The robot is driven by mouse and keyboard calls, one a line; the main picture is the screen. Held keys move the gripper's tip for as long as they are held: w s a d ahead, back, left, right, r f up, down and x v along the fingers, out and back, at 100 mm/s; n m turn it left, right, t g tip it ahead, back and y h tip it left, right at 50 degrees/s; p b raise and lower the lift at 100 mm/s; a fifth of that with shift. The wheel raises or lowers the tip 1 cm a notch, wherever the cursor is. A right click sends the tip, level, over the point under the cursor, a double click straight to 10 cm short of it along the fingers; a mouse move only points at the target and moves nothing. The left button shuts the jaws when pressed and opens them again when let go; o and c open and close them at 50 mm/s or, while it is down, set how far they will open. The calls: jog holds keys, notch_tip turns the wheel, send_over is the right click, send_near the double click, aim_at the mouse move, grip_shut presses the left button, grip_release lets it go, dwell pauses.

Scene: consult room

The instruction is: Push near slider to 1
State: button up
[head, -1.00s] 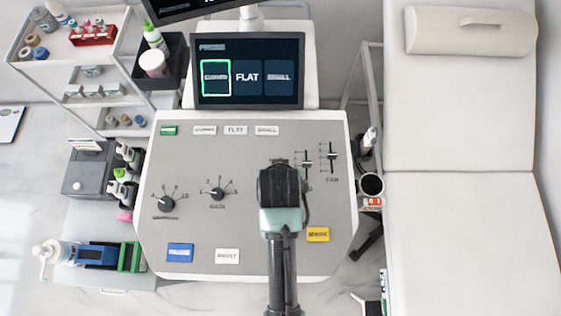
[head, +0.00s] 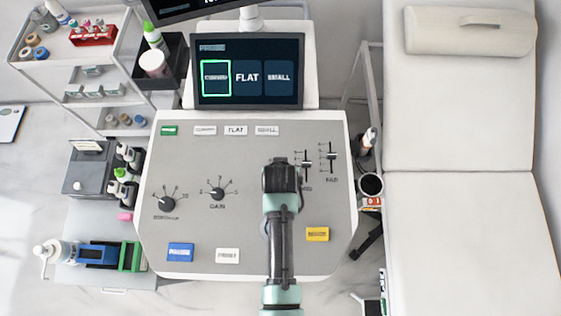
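The near slider (head: 306,165) is the left of two vertical sliders on the upper right of the grey console panel (head: 190,228). Its dark knob shows around mid-track beside a small tick scale whose numbers are too small to read. Its label below is partly covered by my arm. The right slider (head: 331,157), labelled FAR, also has its knob near mid-track. My gripper (head: 280,166) is just left of the near slider, seen from above. My dark wrist hides its fingers, so I cannot tell their opening or whether they touch anything.
Two dials, one at the left (head: 166,204) and the GAIN dial (head: 217,193), sit left of my arm. A blue button (head: 180,252), a white button (head: 228,255) and a yellow button (head: 317,234) line the front. A screen (head: 247,71) stands behind; a padded couch (head: 460,240) is at right.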

grip_shut()
dwell(1.3)
